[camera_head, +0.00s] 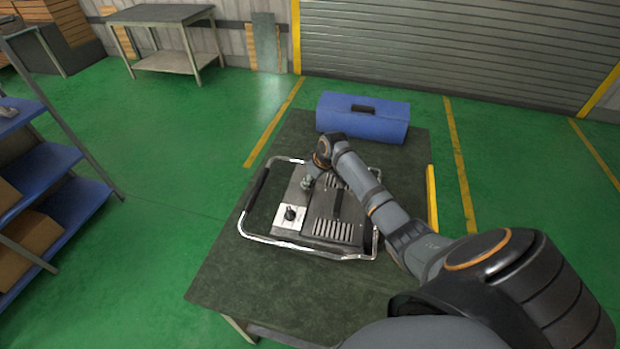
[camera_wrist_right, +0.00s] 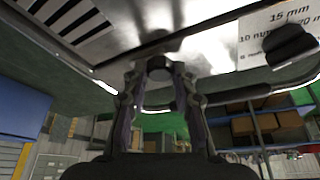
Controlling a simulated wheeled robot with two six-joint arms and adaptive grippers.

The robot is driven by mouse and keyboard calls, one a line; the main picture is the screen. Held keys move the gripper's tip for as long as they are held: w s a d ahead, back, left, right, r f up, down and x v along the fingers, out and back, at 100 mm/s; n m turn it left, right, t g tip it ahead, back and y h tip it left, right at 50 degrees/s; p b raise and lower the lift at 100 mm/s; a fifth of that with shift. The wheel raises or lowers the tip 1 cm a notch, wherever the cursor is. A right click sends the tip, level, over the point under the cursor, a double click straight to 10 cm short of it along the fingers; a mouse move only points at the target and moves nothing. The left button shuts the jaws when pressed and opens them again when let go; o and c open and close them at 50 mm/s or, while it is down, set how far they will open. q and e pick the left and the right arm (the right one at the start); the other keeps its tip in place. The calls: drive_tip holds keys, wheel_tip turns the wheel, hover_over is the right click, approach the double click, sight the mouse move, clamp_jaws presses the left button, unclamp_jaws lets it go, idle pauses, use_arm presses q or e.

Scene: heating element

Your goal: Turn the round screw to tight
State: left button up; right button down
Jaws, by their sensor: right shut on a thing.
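The heating element (camera_head: 340,205) is a dark box with vent slots inside a chrome tube frame on the table. My right gripper (camera_head: 307,184) reaches down to its top left part, behind the white dial plate. In the right wrist view my right gripper (camera_wrist_right: 160,75) has its fingertips closed around a small dark round screw (camera_wrist_right: 159,66) at the metal face. The fingers hide most of the screw, so its tightness cannot be told. My left gripper is in neither view.
A white plate (camera_head: 283,221) with a black knob (camera_head: 290,213) sits near the screw; its printed label (camera_wrist_right: 275,22) shows in the wrist view. A blue toolbox (camera_head: 362,118) stands at the table's far end. The dark table (camera_head: 225,280) is bare at front left. Blue shelves (camera_head: 60,200) stand left.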

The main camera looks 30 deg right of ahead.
drive_tip(key=m+p, duration=0.1)
drive_tip(key=p, duration=0.1)
drive_tip(key=m+h+p, duration=0.1)
drive_tip(key=m+p, duration=0.1)
drive_tip(key=m+h+p, duration=0.1)
drive_tip(key=m+p, duration=0.1)
drive_tip(key=shift+a+r, duration=0.2)
drive_tip(key=shift+r, duration=0.1)
drive_tip(key=m+h+p, duration=0.1)
drive_tip(key=m, duration=0.1)
drive_tip(key=shift+f+m+p, duration=0.15)
drive_tip(key=shift+m+p, duration=0.15)
drive_tip(key=shift+m, duration=0.1)
drive_tip(key=shift+a+m+g+h, duration=0.1)
drive_tip(key=shift+m+g+h, duration=0.2)
drive_tip(key=shift+m, duration=0.6)
drive_tip(key=shift+w+f+m+h+p, duration=0.1)
drive_tip(key=shift+m+h+p, duration=0.2)
drive_tip(key=shift+m, duration=0.6)
drive_tip(key=m, duration=0.2)
drive_tip(key=shift+f+m+g+h+b, duration=0.1)
drive_tip(key=shift+m+g+h+b, duration=0.2)
drive_tip(key=shift+g+h+b, duration=0.1)
drive_tip(key=shift+w+m+g+b, duration=0.1)
drive_tip(key=shift+m+g+b, duration=0.5)
drive_tip(key=shift+m, duration=0.8)
drive_tip(key=shift+h, duration=0.3)
drive_tip(key=c, duration=1.1)
unclamp_jaws()
